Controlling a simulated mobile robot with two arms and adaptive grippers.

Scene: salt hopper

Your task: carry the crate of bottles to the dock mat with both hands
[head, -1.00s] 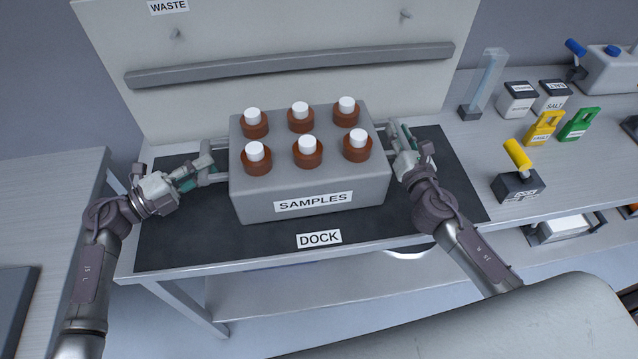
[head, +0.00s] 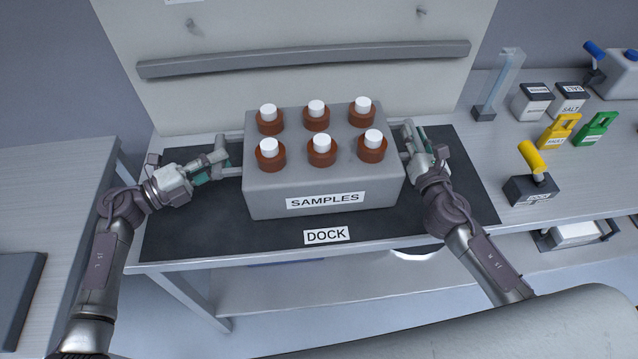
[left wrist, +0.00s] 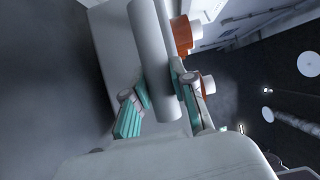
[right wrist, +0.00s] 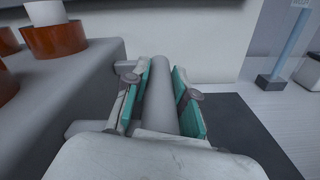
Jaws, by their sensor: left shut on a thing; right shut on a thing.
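The grey crate (head: 262,195), labelled SAMPLES, sits level over the middle of the black dock mat (head: 190,238). I cannot tell whether its base touches the mat. It holds two rows of brown bottles with white caps, such as this front bottle (head: 321,154), all upright. My left gripper (head: 222,164) is shut on the crate's left handle; the grey bar (left wrist: 152,45) lies between its teal fingers in the left wrist view. My right gripper (head: 412,148) is shut on the right handle, whose bar (right wrist: 185,110) shows between the fingers in the right wrist view.
A white back panel with a grey rail (head: 300,60) stands behind the crate. To the right are a clear column (head: 498,85), small labelled boxes, yellow (head: 560,132) and green (head: 597,132) tags, and a dark block with a yellow handle (head: 530,188). Bare mat shows around the crate.

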